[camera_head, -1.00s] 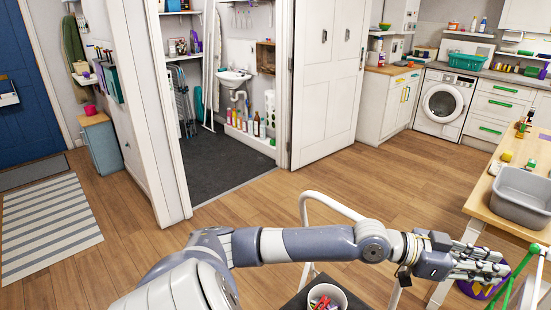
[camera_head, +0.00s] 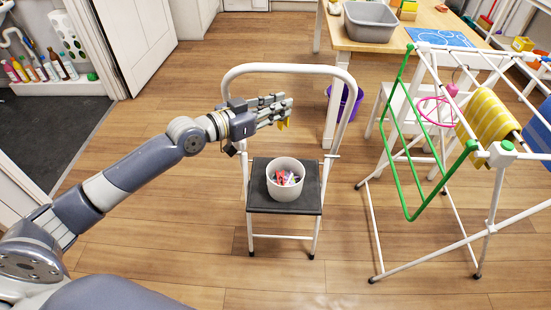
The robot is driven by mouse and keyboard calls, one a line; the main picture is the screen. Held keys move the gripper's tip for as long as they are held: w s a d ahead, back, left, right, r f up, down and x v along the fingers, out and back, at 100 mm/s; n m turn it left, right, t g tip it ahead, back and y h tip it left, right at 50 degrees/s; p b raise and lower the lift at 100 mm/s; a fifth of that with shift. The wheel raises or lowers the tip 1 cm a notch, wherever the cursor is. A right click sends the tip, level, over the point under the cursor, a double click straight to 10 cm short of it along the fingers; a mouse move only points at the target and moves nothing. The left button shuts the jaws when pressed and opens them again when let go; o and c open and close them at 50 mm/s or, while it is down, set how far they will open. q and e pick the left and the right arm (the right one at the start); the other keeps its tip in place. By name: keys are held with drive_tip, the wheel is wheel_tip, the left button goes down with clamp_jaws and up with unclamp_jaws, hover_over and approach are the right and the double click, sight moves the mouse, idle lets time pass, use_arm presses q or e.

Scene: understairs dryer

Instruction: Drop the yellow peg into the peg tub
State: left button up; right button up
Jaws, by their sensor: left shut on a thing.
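The peg tub (camera_head: 285,188) is a round white tub with red, pink and pale pegs inside. It stands upright on the dark step of a white step stool (camera_head: 258,207). My left gripper (camera_head: 280,110) comes in from the left and is shut on the yellow peg (camera_head: 284,124). Only a small part of the peg shows, below the fingertips. In the picture the gripper and peg are above the tub and apart from it. My right gripper is not in view.
The stool's white hoop rail (camera_head: 290,69) rises around the gripper area. A drying rack (camera_head: 488,233) with a yellow striped cloth (camera_head: 487,115) stands at the right. A wooden table (camera_head: 385,38) with a grey basin (camera_head: 370,22) is behind. The floor left of the stool is clear.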

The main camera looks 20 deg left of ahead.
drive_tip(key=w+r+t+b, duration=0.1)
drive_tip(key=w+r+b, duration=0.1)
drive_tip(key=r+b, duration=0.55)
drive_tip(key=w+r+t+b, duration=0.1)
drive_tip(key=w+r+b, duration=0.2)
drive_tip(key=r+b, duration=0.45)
use_arm(q)
drive_tip(key=w+f+b, duration=0.2)
drive_tip(key=f, duration=1)
drive_tip(key=w+a+f+n+y+b, duration=0.1)
drive_tip(key=w+f+b, duration=0.1)
drive_tip(key=f, duration=1.1)
drive_tip(key=shift+w+f+t, duration=0.3)
drive_tip(key=shift+w, duration=0.2)
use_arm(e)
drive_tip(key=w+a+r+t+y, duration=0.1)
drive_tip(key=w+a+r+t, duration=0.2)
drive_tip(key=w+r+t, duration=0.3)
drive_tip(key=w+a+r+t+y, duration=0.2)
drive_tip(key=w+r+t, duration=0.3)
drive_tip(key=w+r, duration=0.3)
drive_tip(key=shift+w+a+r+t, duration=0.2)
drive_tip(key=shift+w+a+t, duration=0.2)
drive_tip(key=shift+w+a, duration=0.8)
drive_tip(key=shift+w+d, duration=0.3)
use_arm(q)
drive_tip(key=o, duration=0.8)
